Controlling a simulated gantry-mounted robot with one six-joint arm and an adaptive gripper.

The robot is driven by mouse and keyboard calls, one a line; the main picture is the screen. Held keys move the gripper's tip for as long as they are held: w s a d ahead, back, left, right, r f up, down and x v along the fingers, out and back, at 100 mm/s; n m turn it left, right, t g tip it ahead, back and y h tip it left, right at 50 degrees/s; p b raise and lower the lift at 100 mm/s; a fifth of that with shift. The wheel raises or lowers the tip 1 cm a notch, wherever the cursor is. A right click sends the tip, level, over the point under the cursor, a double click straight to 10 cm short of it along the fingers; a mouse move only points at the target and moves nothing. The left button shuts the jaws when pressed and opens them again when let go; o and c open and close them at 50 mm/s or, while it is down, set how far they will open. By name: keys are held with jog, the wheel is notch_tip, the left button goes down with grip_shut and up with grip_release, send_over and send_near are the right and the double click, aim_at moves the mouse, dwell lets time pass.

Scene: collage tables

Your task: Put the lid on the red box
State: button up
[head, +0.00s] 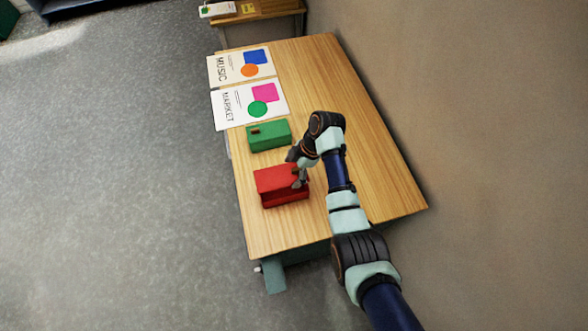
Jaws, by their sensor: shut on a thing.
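The red box (288,203) stands near the front left part of the wooden table. A red lid (272,180) lies over its top, with a dark line between the two. I cannot tell whether the lid rests on the box or hangs just above it. My gripper (299,182) points down at the right part of the lid and is shut on it. The fingers and arm hide the exact spot of the grip.
A green box (269,136) with a small brown knob stands just behind the red box. Two posters (240,67) lie at the table's back left. The wooden table (375,165) is bare on the right, beside the wall.

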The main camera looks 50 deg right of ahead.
notch_tip(320, 180, down, 6)
jog(key=b, duration=0.4)
jog(key=shift+b, duration=0.4)
jog(key=shift+s+f+b, duration=0.15)
jog(key=shift+f+b, duration=0.25)
jog(key=shift+f, duration=0.25)
dwell(1.1)
jog(key=o, duration=0.9)
jog(key=shift+r, duration=0.1)
jog(key=shift+r+p, duration=3.1)
jog(key=shift+r, duration=0.3)
